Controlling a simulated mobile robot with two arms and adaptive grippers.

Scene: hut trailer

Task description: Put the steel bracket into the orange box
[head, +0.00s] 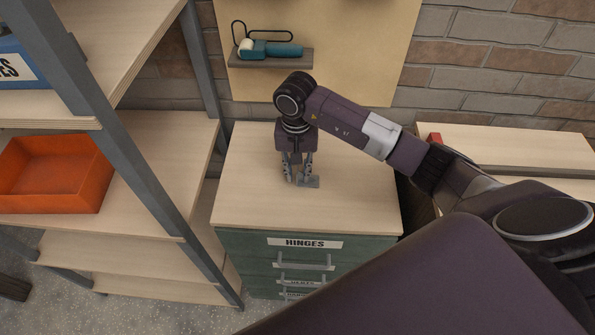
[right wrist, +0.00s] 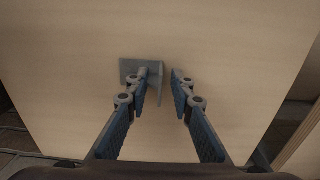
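The grey steel bracket (head: 313,182) is on the wooden top of the green cabinet. It also shows in the right wrist view (right wrist: 130,68), at the left finger of the gripper, which partly covers it. My right gripper (head: 298,178) points down close to the cabinet top, right at the bracket. I cannot tell whether the left finger touches the bracket. The orange box (head: 45,204) sits on a shelf at the left and looks empty. My left gripper is out of view.
The cabinet top (head: 245,195) is otherwise clear. A grey shelf upright (head: 150,180) stands between the cabinet and the orange box. A blue bin (head: 20,70) is on the shelf above the box. A small wall ledge (head: 270,60) holds a teal tool behind the arm.

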